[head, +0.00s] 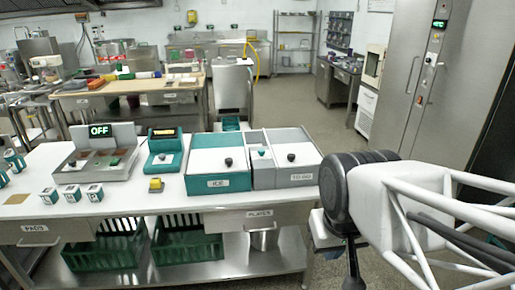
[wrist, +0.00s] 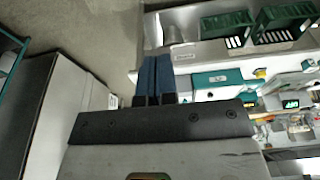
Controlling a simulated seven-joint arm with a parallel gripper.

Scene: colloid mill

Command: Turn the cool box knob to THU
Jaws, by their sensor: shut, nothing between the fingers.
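A small teal unit (head: 163,144) with an orange-lit display stands on the counter in the head view. I cannot tell for sure which knob is the cool box knob. My gripper (wrist: 156,58) shows in the wrist view, its blue fingers shut together and empty, apart from the boxes. In the head view my arm hides most of it.
A grey unit with an OFF display (head: 100,130) stands at the counter's left. Green crates (head: 100,251) sit on the lower shelf. A tall steel cabinet (head: 425,80) stands at right. The front counter strip is mostly clear.

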